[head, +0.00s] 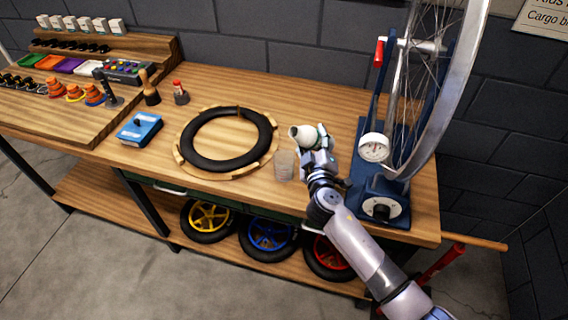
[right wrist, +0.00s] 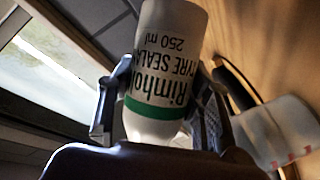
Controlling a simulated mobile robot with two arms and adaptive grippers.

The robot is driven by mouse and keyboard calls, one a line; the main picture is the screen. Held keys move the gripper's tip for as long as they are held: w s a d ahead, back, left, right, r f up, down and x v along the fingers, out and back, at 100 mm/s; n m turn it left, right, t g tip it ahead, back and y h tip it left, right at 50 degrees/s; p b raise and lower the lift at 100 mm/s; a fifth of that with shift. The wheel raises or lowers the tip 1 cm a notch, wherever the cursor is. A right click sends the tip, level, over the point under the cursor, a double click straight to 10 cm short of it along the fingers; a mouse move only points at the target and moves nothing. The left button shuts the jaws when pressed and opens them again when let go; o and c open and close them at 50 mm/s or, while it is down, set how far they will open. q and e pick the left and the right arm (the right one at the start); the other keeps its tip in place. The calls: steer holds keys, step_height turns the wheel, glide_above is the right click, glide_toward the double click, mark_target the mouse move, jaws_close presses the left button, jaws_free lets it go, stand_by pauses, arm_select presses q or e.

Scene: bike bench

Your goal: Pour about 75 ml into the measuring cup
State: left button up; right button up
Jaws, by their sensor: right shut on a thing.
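A white sealant bottle (head: 303,136) with a green band is in my right gripper (head: 319,160), held tilted above the bench. In the right wrist view the bottle (right wrist: 168,70) lies between both fingers, its label reading "Rimhold", tyre sealant, 250 ml. The clear measuring cup (head: 284,165) stands upright on the bench, just left of and below the gripper. It also shows in the right wrist view (right wrist: 268,135) with red marks at the right. The bottle is apart from the cup in the head view. I cannot tell whether liquid is flowing or how full the cup is.
A black tyre (head: 190,142) on a round wooden holder (head: 183,170) lies left of the cup. A blue wheel stand with a dial gauge (head: 374,148) is close on the right. A blue box (head: 139,129) sits farther left. The bench's front edge is near the cup.

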mark_target(315, 140)
step_height(315, 140, down, 3)
steer(key=shift+w+d+f+n+b, duration=0.15)
steer(key=shift+n+b, duration=0.35)
steer(key=shift+b, duration=0.7)
steer(key=shift+w+d+r+n+t+p, duration=0.15)
steer(key=shift+r+n+t+p, duration=0.4)
steer(key=shift+r, duration=0.35)
arm_select(q)
steer(key=shift+f, duration=1.15)
arm_select(e)
steer(key=shift+d+r+n+t, duration=0.2)
steer(key=shift+r+n+t, duration=0.25)
steer(key=shift+r+n, duration=0.5)
steer(key=shift+f, duration=0.15)
arm_select(q)
steer(key=shift+f, duration=0.35)
arm_select(e)
steer(key=shift+a+n, duration=0.15)
steer(key=shift+n, duration=0.15)
arm_select(q)
steer(key=shift+f+b, duration=0.6)
steer(key=shift+b, duration=0.1)
arm_select(e)
steer(key=shift+s+a+r+n+t, duration=0.2)
steer(key=shift+r+n+t, duration=0.2)
steer(key=shift+r+n, duration=0.25)
